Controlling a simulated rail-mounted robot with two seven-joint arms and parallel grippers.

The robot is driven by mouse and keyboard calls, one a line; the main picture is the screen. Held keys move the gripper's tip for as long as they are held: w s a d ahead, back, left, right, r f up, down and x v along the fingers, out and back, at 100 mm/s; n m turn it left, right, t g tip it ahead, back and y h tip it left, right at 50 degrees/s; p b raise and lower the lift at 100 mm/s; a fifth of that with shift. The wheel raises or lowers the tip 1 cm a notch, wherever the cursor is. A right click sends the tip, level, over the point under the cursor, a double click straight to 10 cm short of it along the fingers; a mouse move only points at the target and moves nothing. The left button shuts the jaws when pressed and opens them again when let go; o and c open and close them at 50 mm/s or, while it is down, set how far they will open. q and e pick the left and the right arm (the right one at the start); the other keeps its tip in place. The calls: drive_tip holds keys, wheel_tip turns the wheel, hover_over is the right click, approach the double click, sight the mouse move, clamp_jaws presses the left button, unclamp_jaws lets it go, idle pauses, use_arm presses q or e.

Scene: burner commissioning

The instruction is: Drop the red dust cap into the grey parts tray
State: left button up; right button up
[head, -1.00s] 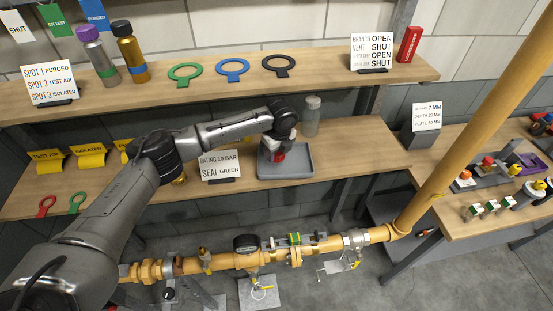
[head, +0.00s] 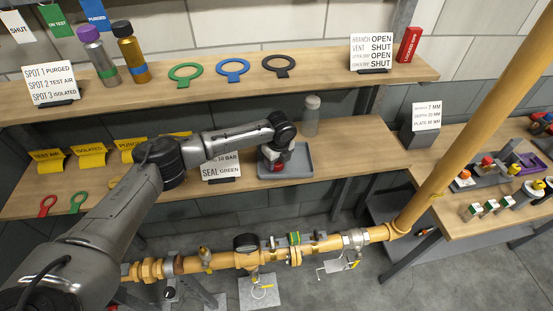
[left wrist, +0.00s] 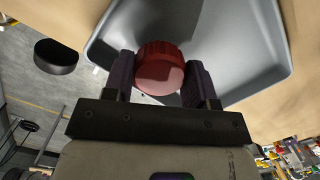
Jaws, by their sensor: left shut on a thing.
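The red dust cap (left wrist: 160,68) is held between the two fingers of my left gripper (left wrist: 162,82), as the left wrist view shows. In the head view the cap (head: 277,167) shows as a small red spot under my left gripper (head: 276,160). The grey parts tray (head: 303,158) stands on the lower wooden shelf, and the gripper is over its left part. In the left wrist view the tray (left wrist: 245,60) lies behind the cap. The gap between cap and tray floor is hard to tell. My right gripper is not in view.
A grey capped bottle (head: 311,116) stands just behind the tray. A sign reading "SEAL GREEN" (head: 221,171) stands left of it, partly covered by my left arm. The yellow pipe (head: 220,262) runs in front, below the shelf. The shelf right of the tray (head: 355,145) is clear.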

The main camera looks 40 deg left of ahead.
sight(279, 164)
use_arm(q)
drive_tip(key=shift+f, duration=0.25)
drive_tip(key=o, duration=1)
drive_tip(key=shift+o, duration=0.2)
drive_tip(key=shift+r, duration=0.3)
wheel_tip(279, 164, up, 12)
drive_tip(key=d, duration=0.1)
drive_tip(key=shift+d+r+b, duration=0.25)
drive_tip(key=shift+b, duration=0.15)
